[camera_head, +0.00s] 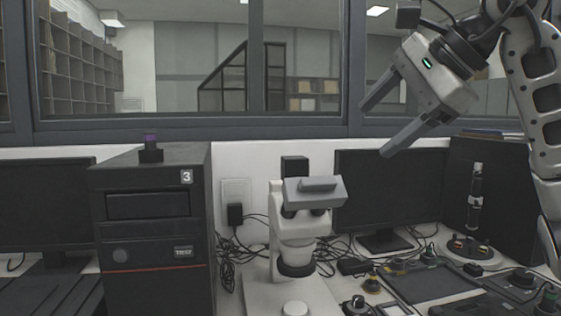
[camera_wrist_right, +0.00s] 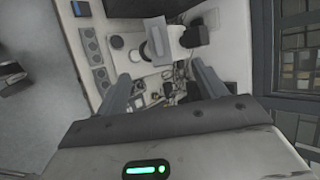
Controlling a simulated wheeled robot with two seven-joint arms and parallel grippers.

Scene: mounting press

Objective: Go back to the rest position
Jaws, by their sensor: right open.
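My right gripper (camera_head: 372,130) is raised at the upper right of the head view, in front of the window and above the right monitor. Its two fingers are spread apart with nothing between them. In the right wrist view the open fingers (camera_wrist_right: 160,90) point down toward the bench, with the microscope beyond them. My left gripper is in neither view. The mounting press named for the scene cannot be told apart with certainty; a black box-shaped machine (camera_head: 155,230) marked "3" stands at the left, with a small purple-topped piece (camera_head: 150,148) on top.
A white microscope (camera_head: 298,240) stands at the middle of the bench. A right monitor (camera_head: 385,190), a left monitor (camera_head: 45,205), cables and several small parts and trays crowd the bench. A window frame (camera_head: 200,128) runs behind. The air around the raised gripper looks clear.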

